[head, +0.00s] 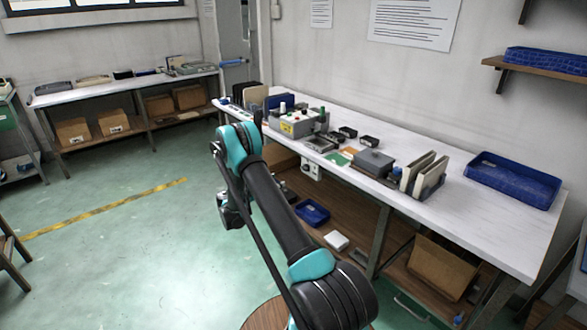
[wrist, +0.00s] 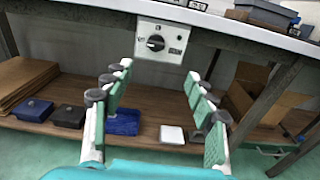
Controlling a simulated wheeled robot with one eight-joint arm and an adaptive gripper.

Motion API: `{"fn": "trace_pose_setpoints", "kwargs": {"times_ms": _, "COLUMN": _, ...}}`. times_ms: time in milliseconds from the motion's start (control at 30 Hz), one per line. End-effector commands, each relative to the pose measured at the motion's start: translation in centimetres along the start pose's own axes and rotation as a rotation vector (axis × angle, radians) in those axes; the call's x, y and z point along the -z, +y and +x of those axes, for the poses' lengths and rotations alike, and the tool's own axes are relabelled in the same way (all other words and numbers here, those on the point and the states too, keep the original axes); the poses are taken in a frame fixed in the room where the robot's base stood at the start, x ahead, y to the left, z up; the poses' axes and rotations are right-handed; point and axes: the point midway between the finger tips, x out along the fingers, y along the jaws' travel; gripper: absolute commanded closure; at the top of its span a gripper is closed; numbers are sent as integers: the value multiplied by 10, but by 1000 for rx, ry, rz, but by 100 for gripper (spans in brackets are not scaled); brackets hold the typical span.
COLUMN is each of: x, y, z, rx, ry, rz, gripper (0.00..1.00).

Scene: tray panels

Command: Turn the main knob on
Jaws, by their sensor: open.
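The main knob (wrist: 156,43) is a round black dial on a pale panel (wrist: 176,30) fixed under the front edge of the white table. Small markings surround the dial, too small to read. In the head view the panel (head: 312,171) shows small below the table edge, to the right of my arm. My gripper (wrist: 158,80) is open and empty, its green-padded fingers spread wide. In the wrist view the knob lies beyond the fingertips, between them and higher in the picture. The fingers are apart from the knob.
The white table top (head: 480,220) carries a control box (head: 298,123), a grey box (head: 373,162) and a blue tray (head: 513,180). On the wooden shelf below (wrist: 75,90) lie a blue tray (wrist: 122,121), a white item (wrist: 172,135) and cardboard boxes. The green floor at left is open.

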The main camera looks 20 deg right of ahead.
Motion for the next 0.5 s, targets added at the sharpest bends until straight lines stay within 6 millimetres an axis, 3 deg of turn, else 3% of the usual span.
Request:
{"fn": "trace_pose_setpoints", "kwargs": {"times_ms": 267, "x": 6, "y": 2, "z": 9, "rx": 2, "ry": -28, "rz": -33, "gripper": 43}}
{"fn": "trace_pose_setpoints", "kwargs": {"times_ms": 500, "x": 5, "y": 1, "z": 51, "rx": 4, "ry": -27, "rz": -31, "gripper": 43}}
